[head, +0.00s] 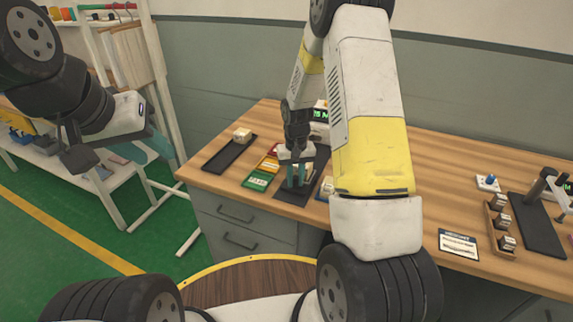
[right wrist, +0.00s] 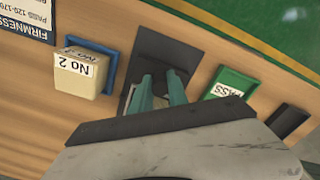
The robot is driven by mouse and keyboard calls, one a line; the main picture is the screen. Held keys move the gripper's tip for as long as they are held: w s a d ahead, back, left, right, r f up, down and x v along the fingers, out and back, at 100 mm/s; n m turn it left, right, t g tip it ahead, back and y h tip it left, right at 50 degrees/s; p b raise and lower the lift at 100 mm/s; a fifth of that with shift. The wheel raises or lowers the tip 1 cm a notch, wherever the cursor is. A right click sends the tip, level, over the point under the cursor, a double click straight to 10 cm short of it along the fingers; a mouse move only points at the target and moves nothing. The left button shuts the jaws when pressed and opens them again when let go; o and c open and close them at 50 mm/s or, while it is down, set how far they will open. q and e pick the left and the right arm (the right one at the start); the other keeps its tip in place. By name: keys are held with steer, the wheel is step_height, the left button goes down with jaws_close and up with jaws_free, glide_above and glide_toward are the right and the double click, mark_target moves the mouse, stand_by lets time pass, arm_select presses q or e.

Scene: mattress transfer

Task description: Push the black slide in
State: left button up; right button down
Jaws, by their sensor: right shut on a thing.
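The black slide (head: 287,193) lies at the front edge of the wooden bench, at the foot of a tester whose green display shows behind my right arm. My right gripper (head: 297,182) reaches down over the slide. In the right wrist view, the teal fingers (right wrist: 160,92) point down onto the dark slide (right wrist: 165,50) and are shut on a narrow dark part of it, mostly hidden between them. My left gripper (head: 155,145) hangs off the bench at the left, with nothing seen in it; its finger gap is unclear.
A cream block marked No 2 (right wrist: 85,72) sits on a blue pad beside the slide. Green PASS tray (right wrist: 230,85) is on the other side. A black tray (head: 228,153) with a cream block stands left. A wooden rack (head: 500,228) and another device stand at far right.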

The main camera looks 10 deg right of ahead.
steer(key=shift+w, duration=0.1)
stand_by(0.7)
steer(key=w+d, duration=0.1)
steer(key=w, duration=0.1)
steer(key=w+d, duration=0.2)
steer(key=w, duration=0.1)
steer(key=w+d, duration=0.2)
steer(key=shift+w+d, duration=0.1)
steer(key=shift+w, duration=0.2)
steer(key=c, duration=1.6)
jaws_free()
steer(key=shift+o, duration=0.2)
steer(key=shift+r, duration=3.95)
steer(key=shift+o, duration=0.2)
